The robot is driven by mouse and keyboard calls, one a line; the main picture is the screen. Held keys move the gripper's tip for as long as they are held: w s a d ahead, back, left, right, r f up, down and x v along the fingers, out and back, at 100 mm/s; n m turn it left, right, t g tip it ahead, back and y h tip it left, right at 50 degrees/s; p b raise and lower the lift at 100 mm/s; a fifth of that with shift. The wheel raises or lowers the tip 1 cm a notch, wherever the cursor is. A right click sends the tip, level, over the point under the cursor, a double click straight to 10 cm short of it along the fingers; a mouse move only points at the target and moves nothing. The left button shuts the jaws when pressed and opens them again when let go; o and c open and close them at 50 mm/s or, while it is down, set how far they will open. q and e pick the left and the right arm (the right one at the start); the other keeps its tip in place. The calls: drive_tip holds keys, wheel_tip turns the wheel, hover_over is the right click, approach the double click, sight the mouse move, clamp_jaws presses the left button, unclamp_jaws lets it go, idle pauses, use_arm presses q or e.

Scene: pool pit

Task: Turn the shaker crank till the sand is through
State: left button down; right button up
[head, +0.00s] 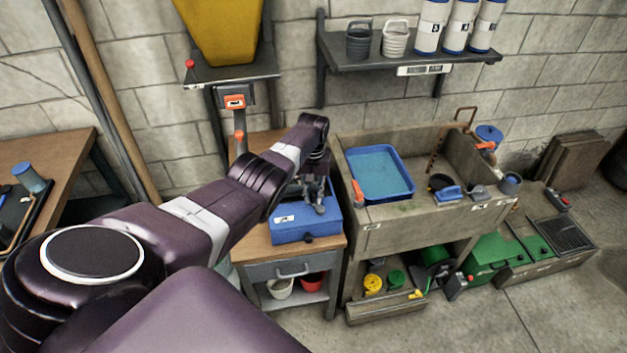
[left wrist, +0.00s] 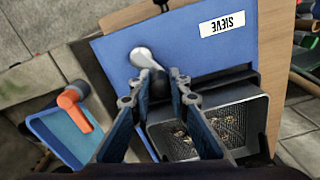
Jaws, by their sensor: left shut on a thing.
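The blue shaker box (head: 290,236) stands on a small wooden-topped cabinet left of the stone sink. In the left wrist view its blue top (left wrist: 175,45) carries an upside-down SIEVE label. A grey crank (left wrist: 146,60) sticks up from it between the fingers of my left gripper (left wrist: 155,88). The gripper (head: 318,203) is shut on the crank. Beside the fingers is a dark sieve tray (left wrist: 258,108) with a wire mesh and several brownish lumps on it. I cannot tell whether any loose sand is left. My right gripper is out of view.
A stone sink (head: 400,215) stands right of the cabinet (head: 262,274), with a blue water tray (head: 380,175) and an orange-handled part (head: 357,188) near it. A wall shelf (head: 400,65) holds buckets and canisters.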

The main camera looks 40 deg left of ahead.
sight(313, 192)
use_arm(q)
drive_tip(key=shift+w+r, duration=0.1)
drive_tip(key=c, duration=1.8)
unclamp_jaws()
wheel_tip(313, 192, up, 12)
